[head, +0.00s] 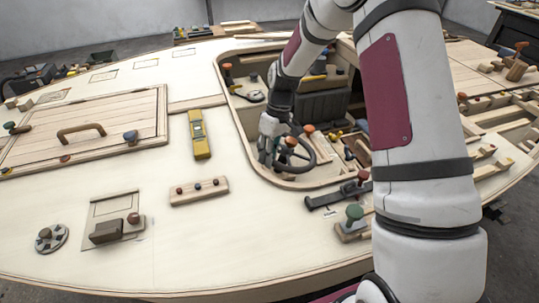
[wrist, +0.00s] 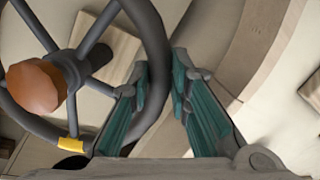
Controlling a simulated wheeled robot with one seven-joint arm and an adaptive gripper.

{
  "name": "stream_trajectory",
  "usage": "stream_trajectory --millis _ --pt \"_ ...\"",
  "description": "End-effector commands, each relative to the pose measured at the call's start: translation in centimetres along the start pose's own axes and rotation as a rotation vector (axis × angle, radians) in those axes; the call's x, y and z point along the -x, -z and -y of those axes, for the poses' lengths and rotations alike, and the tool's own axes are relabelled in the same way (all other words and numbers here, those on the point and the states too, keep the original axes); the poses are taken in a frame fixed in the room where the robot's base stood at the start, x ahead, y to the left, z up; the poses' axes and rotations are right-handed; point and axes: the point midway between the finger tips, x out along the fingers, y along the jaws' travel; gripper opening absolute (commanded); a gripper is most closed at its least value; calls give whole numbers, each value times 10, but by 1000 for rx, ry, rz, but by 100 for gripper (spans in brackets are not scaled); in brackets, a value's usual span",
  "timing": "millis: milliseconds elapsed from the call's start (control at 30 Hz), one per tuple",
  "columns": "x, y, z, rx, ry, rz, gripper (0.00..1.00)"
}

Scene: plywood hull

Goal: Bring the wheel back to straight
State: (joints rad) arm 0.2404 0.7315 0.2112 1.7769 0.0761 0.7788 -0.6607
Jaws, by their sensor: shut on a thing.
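The dark grey steering wheel (head: 313,157) stands in the cockpit well, with spokes and a rust-orange hub cap (head: 291,142). In the wrist view the wheel rim (wrist: 157,42) curves down between the fingers of my gripper (wrist: 162,82). The hub cap (wrist: 36,86) is at the left there, and a yellow mark (wrist: 70,144) sits low on the rim. In the head view my gripper (head: 270,148) is at the wheel's left side, shut on the rim. My fingers hide part of the rim.
The well's wooden rim (head: 247,141) curves close around the wheel. Orange-topped levers stand near it. On the deck are a yellow level-like tool (head: 199,135), a block with several knobs (head: 199,191) and a hatch with a handle (head: 81,132). My arm blocks the right side.

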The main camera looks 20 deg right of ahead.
Motion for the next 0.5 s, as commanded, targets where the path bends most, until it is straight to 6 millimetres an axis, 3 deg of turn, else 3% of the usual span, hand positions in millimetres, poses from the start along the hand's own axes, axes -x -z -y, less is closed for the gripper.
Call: stream_trajectory --millis 267,500 --pt "0 -11 -2 101 -19 -5 0" --pt "-2 -29 -4 293 -49 -13 0"
